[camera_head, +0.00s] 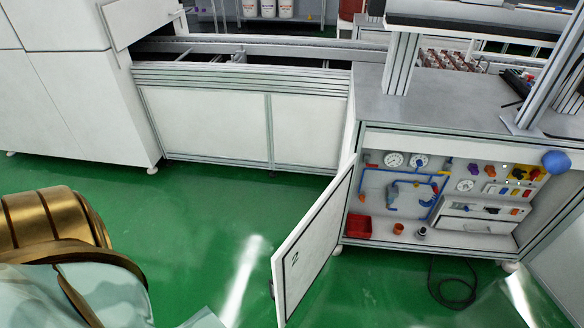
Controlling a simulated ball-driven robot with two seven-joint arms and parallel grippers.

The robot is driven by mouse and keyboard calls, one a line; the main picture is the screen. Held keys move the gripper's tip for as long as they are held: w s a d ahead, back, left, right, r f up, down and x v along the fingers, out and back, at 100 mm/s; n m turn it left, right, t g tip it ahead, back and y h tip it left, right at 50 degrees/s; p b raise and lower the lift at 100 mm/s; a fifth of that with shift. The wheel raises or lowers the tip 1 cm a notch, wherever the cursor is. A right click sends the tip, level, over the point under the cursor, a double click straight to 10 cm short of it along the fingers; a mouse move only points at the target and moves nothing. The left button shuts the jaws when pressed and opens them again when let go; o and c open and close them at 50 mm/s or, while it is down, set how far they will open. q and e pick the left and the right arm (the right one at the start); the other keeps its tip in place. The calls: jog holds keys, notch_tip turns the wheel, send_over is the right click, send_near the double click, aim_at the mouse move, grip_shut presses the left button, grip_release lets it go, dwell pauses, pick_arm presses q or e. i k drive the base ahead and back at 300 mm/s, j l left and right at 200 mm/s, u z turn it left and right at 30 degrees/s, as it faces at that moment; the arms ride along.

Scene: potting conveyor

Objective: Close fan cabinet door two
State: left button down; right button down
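The cabinet door marked 2 (310,245) stands open. It is a white panel with a dark outline inside, swung out to the left and toward me from the cabinet's left side. A small dark latch or handle shows at its free edge. The open cabinet (400,140) shows gauges, blue pipes, a red bin (358,226) and other fittings inside. Neither of my grippers is in view, and nothing is seen touching the door.
Green floor (215,225) is clear to the left of the door. A dark cable (455,290) lies on the floor in front of the cabinet. The conveyor base (210,125) stands behind. A blue ball (556,162) shows at the cabinet's upper right.

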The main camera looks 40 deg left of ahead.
aim_at(297, 264)
jog(key=j+z, duration=0.15)
jog(key=j, duration=0.7)
jog(key=k+j+z, duration=0.2)
jog(key=j, duration=0.6)
jog(key=i, duration=0.1)
